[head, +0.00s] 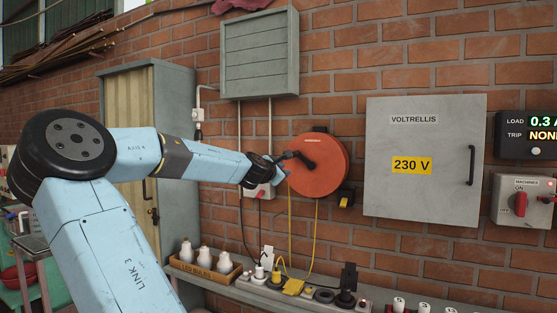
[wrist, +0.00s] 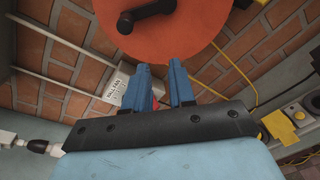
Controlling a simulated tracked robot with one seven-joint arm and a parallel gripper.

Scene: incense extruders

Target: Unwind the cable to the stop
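The orange cable reel (head: 322,172) hangs on the brick wall, with a black crank (head: 298,157) on its face. In the wrist view the reel (wrist: 205,28) fills the top, and its crank (wrist: 146,14) lies beyond the fingertips. A yellow cable (head: 315,225) hangs from the reel to the bench; part of it shows in the wrist view (wrist: 232,62). My gripper (head: 284,184) is at the reel's left edge. In the wrist view, my gripper's blue fingers (wrist: 160,72) are apart with nothing between them. They partly hide the wall behind.
A grey 230 V cabinet (head: 425,155) is right of the reel. A louvred grey box (head: 260,55) is above left. A bench below holds a yellow plug block (head: 293,287), several sockets and a crate of white bottles (head: 204,268). A small switch box (wrist: 115,85) is behind my gripper.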

